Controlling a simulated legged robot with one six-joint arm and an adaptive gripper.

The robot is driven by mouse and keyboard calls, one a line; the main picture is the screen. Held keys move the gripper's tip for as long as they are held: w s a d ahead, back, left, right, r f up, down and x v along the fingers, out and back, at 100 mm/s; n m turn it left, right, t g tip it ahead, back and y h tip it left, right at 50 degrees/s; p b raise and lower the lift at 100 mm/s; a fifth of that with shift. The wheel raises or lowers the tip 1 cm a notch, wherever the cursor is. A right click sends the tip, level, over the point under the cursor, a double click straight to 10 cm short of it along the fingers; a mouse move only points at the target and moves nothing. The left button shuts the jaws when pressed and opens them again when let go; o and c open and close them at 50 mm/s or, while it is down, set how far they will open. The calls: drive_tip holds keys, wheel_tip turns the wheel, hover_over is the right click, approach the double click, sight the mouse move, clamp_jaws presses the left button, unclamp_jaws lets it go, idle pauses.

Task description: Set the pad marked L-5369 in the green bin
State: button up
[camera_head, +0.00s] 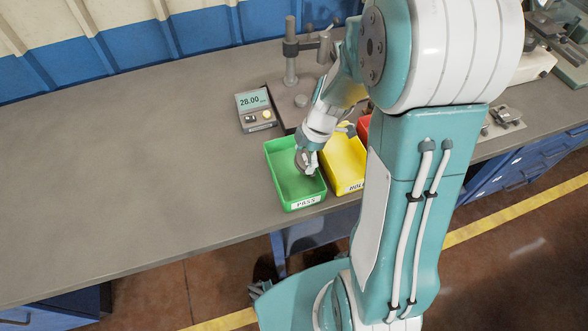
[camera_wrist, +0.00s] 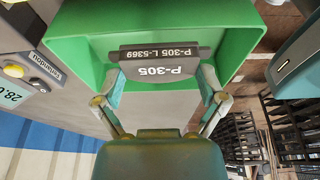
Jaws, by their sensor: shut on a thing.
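The green bin (camera_head: 281,158), labelled PASS, stands on the workbench left of the yellow bin. My gripper (camera_head: 306,163) is over the green bin's opening. In the wrist view my gripper (camera_wrist: 162,88) is shut on a dark grey pad (camera_wrist: 160,72), with one finger at each side of it. The pad's edge reads P-305 L-5369, upside down in this view, and its face reads P-305. The green bin (camera_wrist: 85,22) surrounds the pad in the wrist view. I cannot tell whether the pad touches the bin's floor.
The yellow bin (camera_head: 344,160) stands close on the right, with a red bin (camera_head: 363,128) partly hidden behind my arm. A gauge with a 28.00 display (camera_head: 254,107) and a metal stand (camera_head: 291,70) are behind the green bin. The bench (camera_head: 130,150) is clear at left.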

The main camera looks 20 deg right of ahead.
sight(292, 177)
drive_tip(key=shift+w+a+f, duration=0.25)
drive_tip(key=shift+a+f, duration=0.35)
drive_tip(key=shift+f, duration=0.3)
drive_tip(key=x, duration=0.4)
drive_tip(key=shift+w+a+f, duration=0.1)
drive_tip(key=shift+f, duration=0.1)
drive_tip(key=o, duration=0.9)
